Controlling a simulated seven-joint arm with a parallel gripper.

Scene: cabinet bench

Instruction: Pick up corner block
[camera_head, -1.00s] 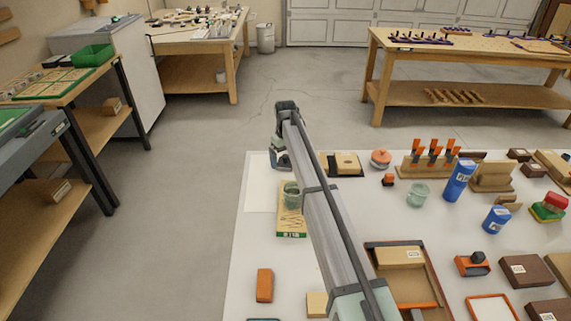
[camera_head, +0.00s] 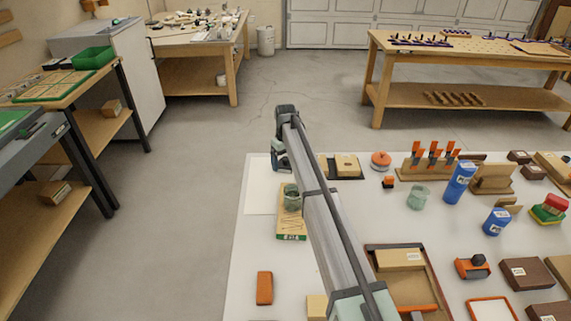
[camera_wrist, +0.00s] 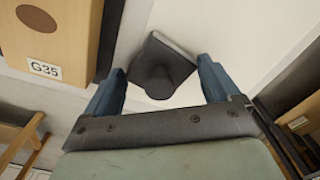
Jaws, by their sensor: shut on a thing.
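In the wrist view, my gripper (camera_wrist: 160,68) has its two blue fingers on either side of a dark grey block (camera_wrist: 172,60) with a round knob. I take this to be the corner block. The fingers are shut on it, and its corners reach close to both fingertips. A pale, flat surface lies behind it; I cannot tell whether the block touches that surface.
A wooden piece labelled G35 (camera_wrist: 45,69) stands close on the left in the wrist view. The white sheet (camera_head: 257,192) is clear.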

